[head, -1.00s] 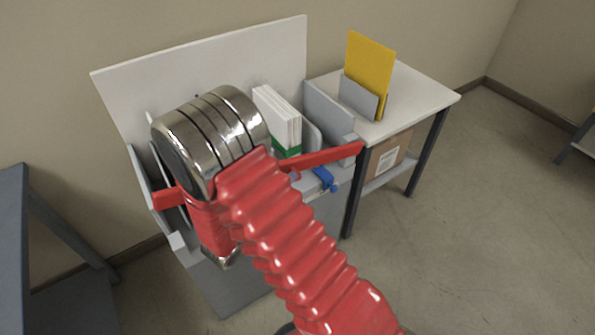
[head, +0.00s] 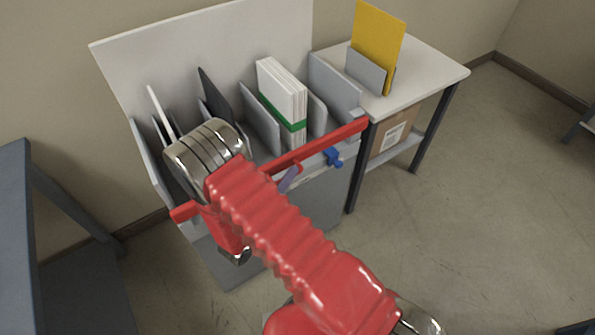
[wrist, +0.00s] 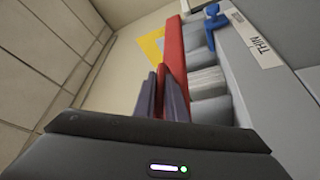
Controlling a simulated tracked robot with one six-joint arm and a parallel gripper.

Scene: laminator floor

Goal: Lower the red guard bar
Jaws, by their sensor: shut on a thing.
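The red guard bar (head: 318,147) runs across the front of the grey slotted rack, near the front panel's upper edge. Its left end shows left of my wrist, and my arm covers its middle. In the wrist view the bar (wrist: 173,55) runs away from between the fingers. My gripper (wrist: 161,95) is shut on the bar. In the head view one finger of my gripper (head: 289,179) shows against the bar, beside my red arm; the other is hidden.
White sheets with a green band (head: 283,95) stand in the rack. A blue clip (head: 333,157) is on the front panel; a THIN label (wrist: 258,43) shows below it. A side table (head: 430,68) at right holds a yellow sheet (head: 377,45).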

